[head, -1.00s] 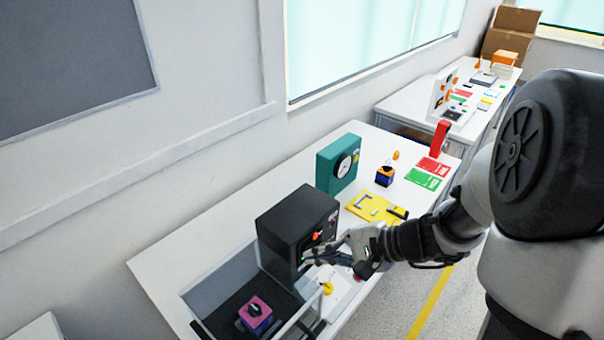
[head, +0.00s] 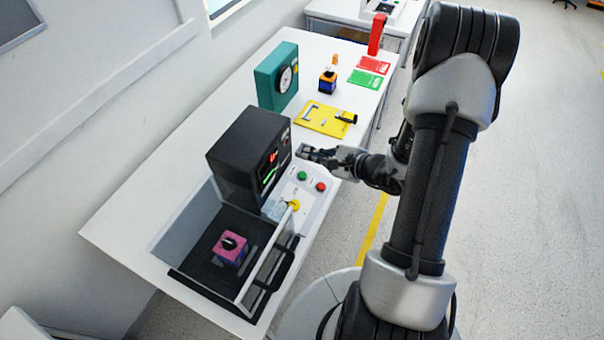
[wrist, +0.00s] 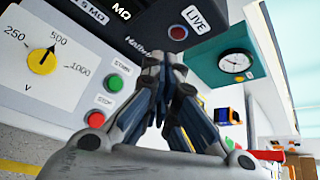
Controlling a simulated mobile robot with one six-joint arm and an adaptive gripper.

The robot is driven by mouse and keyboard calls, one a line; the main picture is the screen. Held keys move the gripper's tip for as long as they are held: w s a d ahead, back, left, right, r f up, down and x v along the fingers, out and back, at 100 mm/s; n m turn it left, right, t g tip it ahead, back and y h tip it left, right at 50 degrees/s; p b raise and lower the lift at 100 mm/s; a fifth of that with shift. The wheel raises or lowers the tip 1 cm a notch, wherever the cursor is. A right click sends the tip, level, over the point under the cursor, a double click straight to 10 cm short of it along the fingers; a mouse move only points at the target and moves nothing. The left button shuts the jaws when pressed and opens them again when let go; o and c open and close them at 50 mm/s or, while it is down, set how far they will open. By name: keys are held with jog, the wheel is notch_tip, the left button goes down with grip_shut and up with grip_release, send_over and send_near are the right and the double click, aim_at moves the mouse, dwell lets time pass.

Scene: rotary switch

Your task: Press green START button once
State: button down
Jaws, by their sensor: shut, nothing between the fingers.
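The green START button (head: 303,175) is on the white control panel (head: 284,222) in front of the black tester, beside the red STOP button (head: 320,186). In the wrist view the green button (wrist: 115,82) is left of my gripper, with the red button (wrist: 96,119) below it and a yellow dial knob (wrist: 41,60) pointing near 500. My gripper (head: 303,152) is shut and empty, by the tester's right side and apart from the green button. The wrist view shows its closed fingers (wrist: 163,62).
The black tester (head: 232,155) has lit red and green readouts. A teal gauge box (head: 268,82) and a yellow plate (head: 318,122) stand farther back.

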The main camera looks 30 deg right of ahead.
jog(key=b, duration=0.5)
send_over(304, 178)
jog(key=f, duration=0.5)
jog(key=s+f, duration=0.1)
jog(key=f, duration=0.1)
jog(key=shift+d+f, duration=0.15)
jog(key=shift+d, duration=0.15)
jog(key=shift+w+a+f+b, duration=0.2)
jog(key=shift+w+f+b, duration=0.1)
jog(key=shift+f+b, duration=0.35)
jog(key=shift+w+f+b, duration=0.1)
jog(key=shift+f+b, duration=0.2)
jog(key=shift+b, duration=0.4)
jog(key=shift+a+f+b, duration=0.15)
jog(key=shift+f+b, duration=0.25)
jog(key=shift+b, duration=0.1)
dwell(0.5)
jog(key=shift+r, duration=0.15)
jog(key=shift+r+p, duration=0.4)
jog(key=shift+r, duration=0.25)
jog(key=shift+d+r, duration=0.1)
jog(key=shift+d, duration=0.1)
